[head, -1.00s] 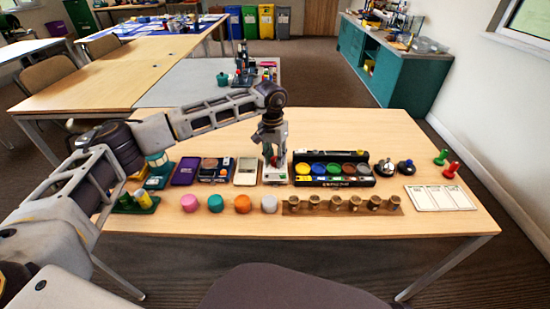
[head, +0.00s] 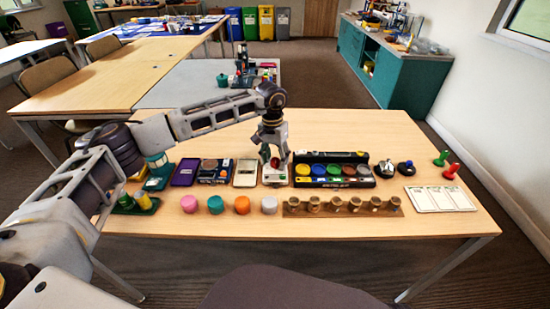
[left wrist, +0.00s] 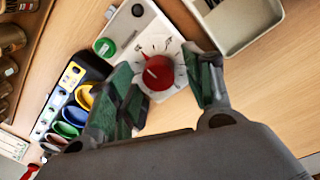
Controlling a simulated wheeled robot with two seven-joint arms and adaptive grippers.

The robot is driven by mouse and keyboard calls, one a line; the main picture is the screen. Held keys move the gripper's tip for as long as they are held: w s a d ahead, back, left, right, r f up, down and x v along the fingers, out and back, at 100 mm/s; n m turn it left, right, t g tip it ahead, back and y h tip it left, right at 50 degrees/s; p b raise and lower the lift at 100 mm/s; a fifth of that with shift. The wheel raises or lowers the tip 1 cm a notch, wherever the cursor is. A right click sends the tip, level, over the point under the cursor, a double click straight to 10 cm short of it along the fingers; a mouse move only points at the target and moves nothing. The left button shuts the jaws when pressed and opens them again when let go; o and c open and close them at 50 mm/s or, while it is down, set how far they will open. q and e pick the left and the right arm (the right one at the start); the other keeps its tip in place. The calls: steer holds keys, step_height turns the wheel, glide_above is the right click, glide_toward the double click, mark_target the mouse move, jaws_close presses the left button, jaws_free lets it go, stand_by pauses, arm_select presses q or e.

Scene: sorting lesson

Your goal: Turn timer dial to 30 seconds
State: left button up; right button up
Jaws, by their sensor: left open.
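The timer is a small white box (head: 275,178) at the middle of the table in the head view. In the left wrist view its white face (left wrist: 150,30) carries a red dial (left wrist: 158,73) with tick marks around it, a green button (left wrist: 104,47) and a dark round knob. The dial's pointer detail is too small to read surely. My left gripper (head: 274,158) is open over the timer. In the left wrist view its green-padded fingers (left wrist: 168,80) stand on either side of the dial; I cannot tell whether they touch it. My right gripper is not in view.
A black rack of coloured cups (head: 334,183) stands close right of the timer, a pale tray (head: 246,173) close left. Coloured knobs (head: 242,205) and a wooden peg strip (head: 342,212) lie in front. The table's front edge is clear.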

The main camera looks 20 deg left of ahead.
mark_target(273, 159)
arm_select(q)
step_height(273, 159, up, 12)
steer(key=shift+a, duration=0.3)
stand_by(0.5)
